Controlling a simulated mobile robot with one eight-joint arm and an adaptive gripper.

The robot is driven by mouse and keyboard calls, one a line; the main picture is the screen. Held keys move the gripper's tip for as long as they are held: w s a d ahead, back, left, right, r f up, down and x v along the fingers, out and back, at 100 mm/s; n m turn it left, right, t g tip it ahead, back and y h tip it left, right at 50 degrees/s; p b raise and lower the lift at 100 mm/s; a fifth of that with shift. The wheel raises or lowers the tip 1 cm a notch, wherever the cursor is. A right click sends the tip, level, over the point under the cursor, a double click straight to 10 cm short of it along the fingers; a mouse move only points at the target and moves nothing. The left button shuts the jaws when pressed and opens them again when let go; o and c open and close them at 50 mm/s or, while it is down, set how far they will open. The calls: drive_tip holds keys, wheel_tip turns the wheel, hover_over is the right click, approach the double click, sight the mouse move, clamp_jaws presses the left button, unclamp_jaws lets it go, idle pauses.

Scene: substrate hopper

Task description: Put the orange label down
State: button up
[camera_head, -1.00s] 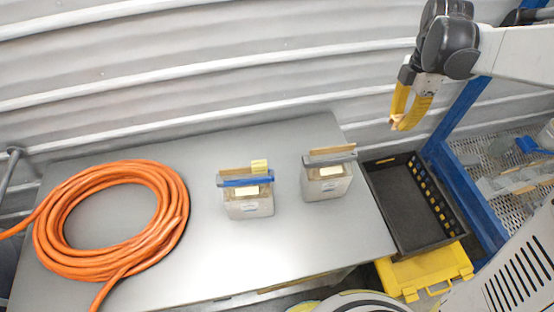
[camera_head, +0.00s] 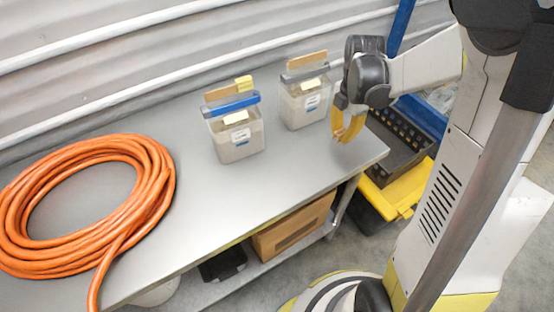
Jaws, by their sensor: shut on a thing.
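My gripper (camera_head: 347,135) has yellow fingers and points down over the right end of the grey table (camera_head: 205,190). It is to the right of the clear container with the grey bar. The fingers are shut on a small pale-orange piece, the orange label (camera_head: 339,132), which shows only slightly at the fingertips. I cannot tell whether the label touches the table top.
A clear container with a blue bar (camera_head: 237,138) and one with a grey bar (camera_head: 304,104) stand on the table. A coiled orange hose (camera_head: 150,200) fills its left side. A black crate (camera_head: 395,150) and a yellow-lidded box (camera_head: 400,190) stand beyond the right edge. The front middle is clear.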

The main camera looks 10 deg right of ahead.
drive_tip(key=b, duration=0.3)
hover_over(301, 168)
wheel_tip(301, 168, down, 7)
drive_tip(key=shift+w+r, duration=0.15)
drive_tip(key=shift+f+b, duration=0.65)
drive_tip(key=shift+f, duration=1.35)
drive_tip(key=shift+f, duration=0.15)
drive_tip(key=o, duration=0.7)
